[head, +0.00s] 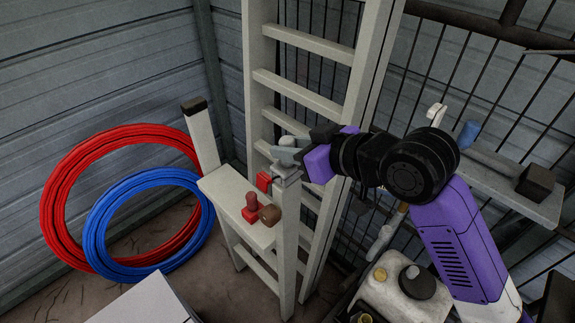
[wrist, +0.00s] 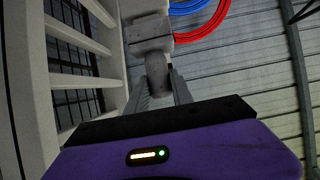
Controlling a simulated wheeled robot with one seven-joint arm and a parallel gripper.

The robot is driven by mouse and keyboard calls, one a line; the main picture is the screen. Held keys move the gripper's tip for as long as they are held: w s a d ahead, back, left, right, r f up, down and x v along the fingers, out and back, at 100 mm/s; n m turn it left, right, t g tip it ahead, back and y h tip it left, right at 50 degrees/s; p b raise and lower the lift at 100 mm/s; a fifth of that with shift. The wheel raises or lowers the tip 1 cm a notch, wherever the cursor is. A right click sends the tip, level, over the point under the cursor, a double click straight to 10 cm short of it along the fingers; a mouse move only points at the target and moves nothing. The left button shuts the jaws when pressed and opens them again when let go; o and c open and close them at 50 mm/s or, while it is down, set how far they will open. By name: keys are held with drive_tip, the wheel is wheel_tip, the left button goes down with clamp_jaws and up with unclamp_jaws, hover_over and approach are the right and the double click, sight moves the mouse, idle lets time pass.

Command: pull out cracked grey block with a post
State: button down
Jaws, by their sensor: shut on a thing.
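The grey block (head: 286,171) sits at the top end of a pale upright post (head: 288,240), next to the ladder-like frame. It also shows in the wrist view (wrist: 150,30), with its short rounded post (wrist: 157,72) pointing toward my gripper. My gripper (head: 289,150) reaches in from the right, and in the wrist view its two fingers (wrist: 160,88) are shut around that rounded post. Any crack in the block is too small to make out. Whether the block is still seated in the upright cannot be told.
A red block (head: 263,181), a red knobbed piece (head: 251,205) and a brown piece (head: 270,215) are on a pale shelf (head: 222,187) just left. The ladder frame (head: 310,84) stands close behind. Red (head: 62,190) and blue (head: 96,235) hoops lean on the wall.

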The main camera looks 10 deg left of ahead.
drive_tip(key=shift+r+p, duration=2.25)
drive_tip(key=shift+r, duration=0.7)
